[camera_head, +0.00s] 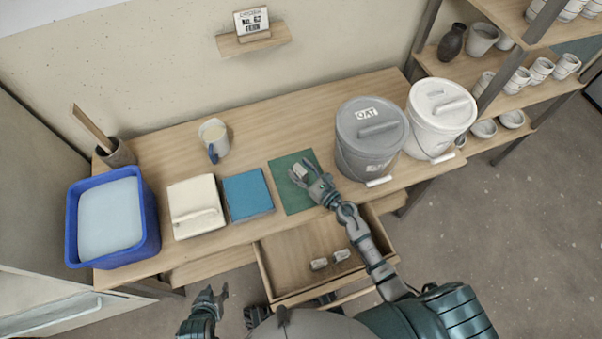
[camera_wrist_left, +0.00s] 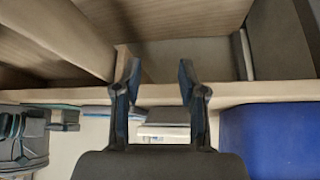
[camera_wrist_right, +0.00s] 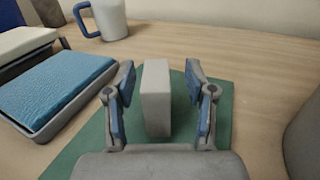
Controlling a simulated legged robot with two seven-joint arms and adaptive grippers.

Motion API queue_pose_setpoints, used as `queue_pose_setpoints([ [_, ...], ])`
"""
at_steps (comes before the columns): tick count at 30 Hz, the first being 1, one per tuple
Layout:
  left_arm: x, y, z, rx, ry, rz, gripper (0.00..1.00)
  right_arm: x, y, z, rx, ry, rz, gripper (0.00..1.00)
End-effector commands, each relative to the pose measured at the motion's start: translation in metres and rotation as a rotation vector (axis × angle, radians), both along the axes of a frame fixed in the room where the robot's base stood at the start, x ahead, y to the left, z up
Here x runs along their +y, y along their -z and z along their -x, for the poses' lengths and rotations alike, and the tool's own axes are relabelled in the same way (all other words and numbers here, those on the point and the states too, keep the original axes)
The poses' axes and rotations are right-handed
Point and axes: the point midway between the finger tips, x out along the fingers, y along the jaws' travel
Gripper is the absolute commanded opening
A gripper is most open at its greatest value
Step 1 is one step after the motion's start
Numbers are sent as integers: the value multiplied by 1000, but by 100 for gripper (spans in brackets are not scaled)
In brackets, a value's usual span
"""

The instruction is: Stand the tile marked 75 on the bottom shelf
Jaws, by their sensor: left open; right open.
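A pale grey tile (camera_wrist_right: 156,97) stands upright on the green mat (camera_wrist_right: 205,130); no number shows on the face I see. My right gripper (camera_wrist_right: 160,95) is open, with its fingers on either side of the tile and visible gaps. In the head view this gripper (camera_head: 306,174) is over the green mat (camera_head: 281,192), by the tile (camera_head: 300,171). Two more small tiles, (camera_head: 319,264) and (camera_head: 342,255), lie in the open drawer; their marks are unreadable. My left gripper (camera_head: 213,294) is open and empty in front of the table. The lowest visible shelf (camera_head: 513,135) of the rack holds bowls.
A grey lidded bucket (camera_head: 370,145) and a white bucket (camera_head: 440,120) stand right of the mat. A blue sponge tray (camera_head: 247,194), a cream block (camera_head: 195,205), a mug (camera_head: 214,138) and a blue tub (camera_head: 150,215) stand left. The open drawer (camera_head: 290,250) juts out in front.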

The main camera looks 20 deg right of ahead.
Motion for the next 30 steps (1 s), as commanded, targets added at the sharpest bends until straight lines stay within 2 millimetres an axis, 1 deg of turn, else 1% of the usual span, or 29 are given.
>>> queue_pose_setpoints([
  [3,1,0,0,1,0,-2,41,1,0,0,0,0,0,55],
  [4,0,1,0,1,0,-2,41,0,0,0,0,0,0,50],
  [5,0,1,0,1,0,-2,41,0,0,0,0,0,0,42],
  [6,0,1,0,1,0,-2,41,0,0,0,0,0,0,32],
  [8,0,1,0,1,0,-2,41,0,0,0,0,0,0,17],
  [9,0,1,0,1,0,-2,41,0,0,0,0,0,0,7],
  [10,0,1,0,1,0,-2,41,0,0,0,0,0,0,0],
  [23,0,0,1,10,-1,-1,41,-1,-2,0,-1,0,0,0],
  [26,4,2,10,57,-4,-15,41,-1,-7,0,-2,0,0,0],
  [30,11,3,31,153,-10,-39,41,0,-16,0,-4,-2,1,0],
])
